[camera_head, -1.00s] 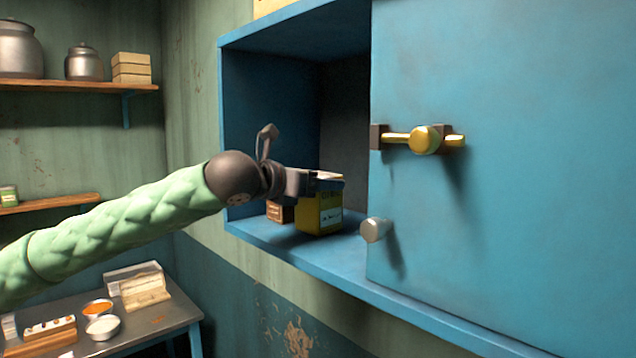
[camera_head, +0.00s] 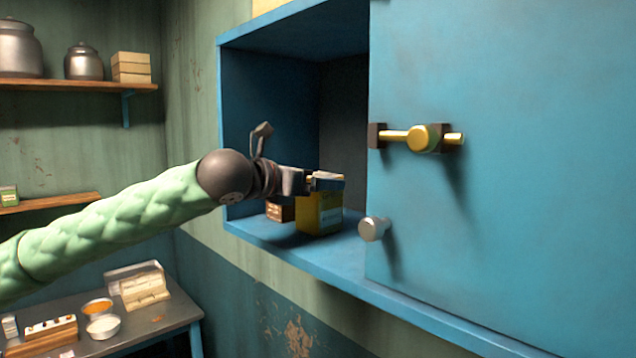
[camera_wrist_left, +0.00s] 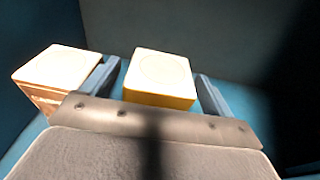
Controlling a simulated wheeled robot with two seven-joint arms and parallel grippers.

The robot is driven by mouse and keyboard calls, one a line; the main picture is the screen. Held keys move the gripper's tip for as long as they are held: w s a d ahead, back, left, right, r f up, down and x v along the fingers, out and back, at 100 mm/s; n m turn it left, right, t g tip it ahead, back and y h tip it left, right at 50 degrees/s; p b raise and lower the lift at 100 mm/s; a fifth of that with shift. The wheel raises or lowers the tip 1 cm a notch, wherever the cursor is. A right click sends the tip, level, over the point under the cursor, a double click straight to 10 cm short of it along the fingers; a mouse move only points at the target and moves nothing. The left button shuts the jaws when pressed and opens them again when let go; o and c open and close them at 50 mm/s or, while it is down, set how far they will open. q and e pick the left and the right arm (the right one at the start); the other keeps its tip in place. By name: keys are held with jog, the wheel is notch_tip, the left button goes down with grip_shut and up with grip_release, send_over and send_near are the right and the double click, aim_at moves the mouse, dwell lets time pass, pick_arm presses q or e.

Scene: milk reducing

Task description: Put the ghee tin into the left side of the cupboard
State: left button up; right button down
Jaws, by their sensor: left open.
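The yellow ghee tin (camera_head: 318,215) stands upright on the floor of the blue cupboard's (camera_head: 262,234) open left side. My left gripper (camera_head: 326,181) is at the top of the tin. In the left wrist view, the tin's pale top (camera_wrist_left: 160,72) shows between the two fingers (camera_wrist_left: 158,88), with a small gap at its right side. The gripper is open. A brown box with a pale top (camera_wrist_left: 62,68) stands to the left of the tin; it also shows in the head view (camera_head: 279,210). My right gripper is not in view.
The blue cupboard door (camera_head: 520,220), with a brass latch (camera_head: 424,138) and pale knob (camera_head: 374,229), covers the right side. A metal table (camera_head: 165,318) with bowls stands low at the left. Wall shelves (camera_head: 75,86) hold jars and boxes.

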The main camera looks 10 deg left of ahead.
pick_arm(q)
jog(key=v, duration=1.1)
